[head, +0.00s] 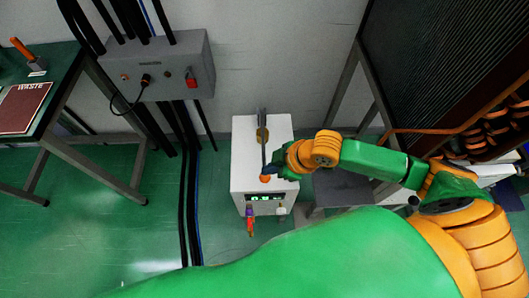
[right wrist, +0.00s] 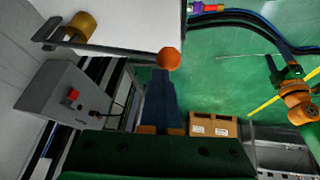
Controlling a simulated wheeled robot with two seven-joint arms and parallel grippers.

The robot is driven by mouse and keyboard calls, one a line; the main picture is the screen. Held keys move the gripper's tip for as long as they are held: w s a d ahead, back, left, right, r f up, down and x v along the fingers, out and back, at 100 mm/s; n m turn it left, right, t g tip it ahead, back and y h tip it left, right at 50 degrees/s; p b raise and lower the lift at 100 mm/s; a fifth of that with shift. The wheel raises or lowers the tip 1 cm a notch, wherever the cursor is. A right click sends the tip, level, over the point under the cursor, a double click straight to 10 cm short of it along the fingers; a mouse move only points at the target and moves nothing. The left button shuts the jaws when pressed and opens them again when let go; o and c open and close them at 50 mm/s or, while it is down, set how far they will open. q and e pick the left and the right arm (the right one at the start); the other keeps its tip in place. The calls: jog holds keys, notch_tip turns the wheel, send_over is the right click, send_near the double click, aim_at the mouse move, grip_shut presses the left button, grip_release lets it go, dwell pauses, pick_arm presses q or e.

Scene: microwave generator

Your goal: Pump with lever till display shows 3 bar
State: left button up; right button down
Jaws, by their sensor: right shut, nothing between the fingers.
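A white pump box (head: 279,150) stands on the floor in the middle of the head view. Its grey lever (head: 264,155) runs from a brass-coloured pivot (head: 262,134) to an orange ball knob (head: 265,178) near the box's front edge. The lit green display (head: 264,198) on the front is too small to read surely. My right gripper (head: 279,171) is shut and empty, just right of the knob. In the right wrist view its dark fingers (right wrist: 162,95) point at the knob (right wrist: 168,58); whether they touch it I cannot tell.
Coloured connectors (head: 250,221) stick out below the display. A grey control box (head: 162,68) with a red switch hangs on the wall at left. A workbench (head: 65,85) stands at far left, a dark rack (head: 425,60) at right. Floor left of the pump is clear beyond the cables.

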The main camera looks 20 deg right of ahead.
jog(key=shift+s+a+f+b, duration=0.1)
jog(key=shift+s+f+b, duration=0.2)
jog(key=shift+f, duration=0.4)
jog(key=shift+s+a+f+b, duration=0.1)
jog(key=shift+s+f+b, duration=0.2)
jog(key=shift+f, duration=0.35)
dwell(1.2)
dwell(0.5)
jog(key=shift+w+d+r+p, duration=0.1)
jog(key=shift+w+r+p, duration=0.2)
jog(key=shift+r+p, duration=0.5)
jog(key=shift+w+d+r+p, duration=0.1)
jog(key=shift+w+r+p, duration=0.2)
jog(key=shift+r+p, duration=0.45)
jog(key=shift+w+d+r+p, duration=0.1)
jog(key=shift+w+r+p, duration=0.2)
jog(key=shift+r+p, duration=0.5)
notch_tip(320, 180, up, 6)
jog(key=w+p, duration=0.2)
jog(key=p, duration=0.3)
jog(key=shift+w+d, duration=0.35)
jog(key=shift+w, duration=0.05)
jog(key=r+p, duration=0.1)
jog(key=w+r+p, duration=0.1)
jog(key=r, duration=0.1)
jog(key=w+r+p, duration=0.1)
jog(key=p, duration=0.1)
jog(key=shift+d+r, duration=0.2)
jog(key=shift+d, duration=0.1)
